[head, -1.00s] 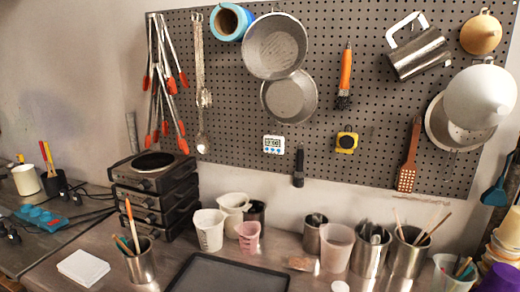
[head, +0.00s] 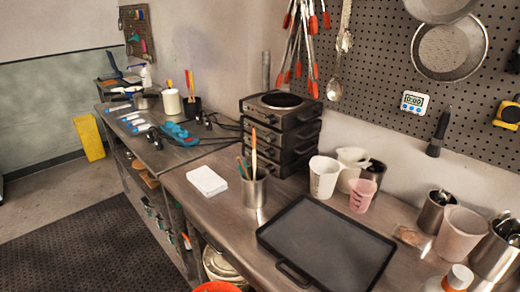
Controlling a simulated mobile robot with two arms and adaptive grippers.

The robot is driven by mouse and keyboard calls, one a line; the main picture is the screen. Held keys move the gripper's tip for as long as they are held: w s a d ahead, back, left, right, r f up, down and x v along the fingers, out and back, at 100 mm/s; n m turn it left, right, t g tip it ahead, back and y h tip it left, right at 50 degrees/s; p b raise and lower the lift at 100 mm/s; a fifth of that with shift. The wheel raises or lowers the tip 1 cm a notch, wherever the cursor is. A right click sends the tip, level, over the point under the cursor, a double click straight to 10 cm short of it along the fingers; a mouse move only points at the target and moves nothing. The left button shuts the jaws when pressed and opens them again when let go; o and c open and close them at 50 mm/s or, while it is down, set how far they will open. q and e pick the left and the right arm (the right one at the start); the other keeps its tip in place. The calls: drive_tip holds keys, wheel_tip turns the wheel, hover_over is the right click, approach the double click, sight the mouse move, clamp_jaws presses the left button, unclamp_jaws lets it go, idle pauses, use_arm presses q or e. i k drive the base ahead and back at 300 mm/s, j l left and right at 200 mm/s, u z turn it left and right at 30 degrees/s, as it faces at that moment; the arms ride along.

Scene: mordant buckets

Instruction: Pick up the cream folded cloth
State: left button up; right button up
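A flat, off-white rectangular stack (head: 207,181) lies on the metal worktop, left of a steel cup of brushes. It may be the cream folded cloth, but I cannot tell cloth from paper at this size. Nothing lies on top of it. Neither of my grippers is in view.
The steel cup (head: 254,189) with upright tools stands close to the stack's right. Stacked hot plates (head: 283,130) stand behind. A dark tray (head: 327,244) lies at the right, with beakers (head: 324,177) beyond it. A lower-left floor mat (head: 85,230) and a yellow block (head: 88,138) show.

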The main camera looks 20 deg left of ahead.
sight(210, 184)
drive_tip(key=u, duration=1.25)
drive_tip(key=i+j+u, duration=0.15)
drive_tip(key=j, duration=0.3)
drive_tip(key=i+j+u, duration=0.2)
drive_tip(key=j, duration=0.2)
drive_tip(key=i+j+u, duration=0.15)
drive_tip(key=j, duration=0.25)
drive_tip(key=i+j+u, duration=0.2)
drive_tip(key=j, duration=0.2)
drive_tip(key=i+j, duration=0.15)
drive_tip(key=i, duration=0.3)
drive_tip(key=i+j, duration=0.15)
drive_tip(key=i, duration=0.35)
drive_tip(key=i+j, duration=0.2)
drive_tip(key=i, duration=0.25)
drive_tip(key=i+j, duration=0.15)
drive_tip(key=i, duration=0.35)
drive_tip(key=i+z, duration=0.45)
drive_tip(key=i+j+z, duration=0.2)
drive_tip(key=i+z, duration=0.25)
drive_tip(key=i, duration=0.15)
drive_tip(key=i+j+z, duration=0.45)
drive_tip(key=l, duration=0.1)
